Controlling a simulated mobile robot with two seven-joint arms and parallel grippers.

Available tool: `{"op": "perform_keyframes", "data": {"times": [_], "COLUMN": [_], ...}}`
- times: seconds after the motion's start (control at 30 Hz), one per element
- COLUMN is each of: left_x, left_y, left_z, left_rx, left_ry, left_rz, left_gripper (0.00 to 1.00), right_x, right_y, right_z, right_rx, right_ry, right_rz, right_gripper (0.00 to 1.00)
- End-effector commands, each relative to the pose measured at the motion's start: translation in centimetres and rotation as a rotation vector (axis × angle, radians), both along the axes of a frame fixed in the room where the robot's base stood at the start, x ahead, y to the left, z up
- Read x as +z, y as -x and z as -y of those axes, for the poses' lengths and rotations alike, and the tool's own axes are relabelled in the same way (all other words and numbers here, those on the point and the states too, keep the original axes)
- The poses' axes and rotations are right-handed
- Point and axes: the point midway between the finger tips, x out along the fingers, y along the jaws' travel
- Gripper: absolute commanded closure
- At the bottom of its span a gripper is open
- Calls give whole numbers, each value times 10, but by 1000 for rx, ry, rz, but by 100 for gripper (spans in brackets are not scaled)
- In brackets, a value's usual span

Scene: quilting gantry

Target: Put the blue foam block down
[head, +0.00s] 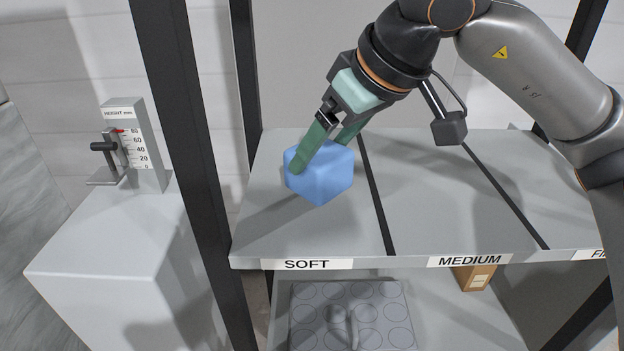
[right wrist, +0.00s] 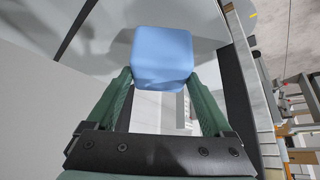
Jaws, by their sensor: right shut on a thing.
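The blue foam block (head: 328,178) is at the left part of the grey shelf (head: 290,230), over the section labelled SOFT (head: 305,264). My right gripper (head: 325,155) is shut on it, with green fingers on its sides. The block looks slightly tilted in the head view; whether its underside touches the shelf I cannot tell. In the right wrist view the block (right wrist: 162,58) sits between the fingertips. My left gripper is not in view.
Black strips divide the shelf; the section labelled MEDIUM (head: 470,261) is clear. A black post (head: 190,130) stands left of the shelf. A height gauge (head: 135,145) stands on a grey pedestal (head: 110,250). Below are a tray with circles (head: 305,310) and a cardboard box (head: 474,277).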

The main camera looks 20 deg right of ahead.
Motion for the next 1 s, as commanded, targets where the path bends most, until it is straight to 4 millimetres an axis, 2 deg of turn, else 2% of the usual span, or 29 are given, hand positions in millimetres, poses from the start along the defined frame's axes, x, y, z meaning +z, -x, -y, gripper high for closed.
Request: {"op": "perform_keyframes", "data": {"times": [0.27,0.5,0.9,0.93,1.0], "left_x": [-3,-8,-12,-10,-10], "left_y": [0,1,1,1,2], "left_z": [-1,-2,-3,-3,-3], "left_rx": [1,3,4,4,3], "left_ry": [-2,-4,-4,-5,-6], "left_rz": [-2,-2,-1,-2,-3], "left_gripper": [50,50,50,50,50], "right_x": [-18,-51,-56,-54,-54], "right_y": [-6,-7,-7,-7,-7], "right_z": [-14,-15,-16,-16,-15], "right_rx": [1,-3,-2,-2,-2], "right_ry": [0,0,-1,-1,-1], "right_rz": [0,-1,0,0,0], "right_gripper": [74,74,74,11,4]}}
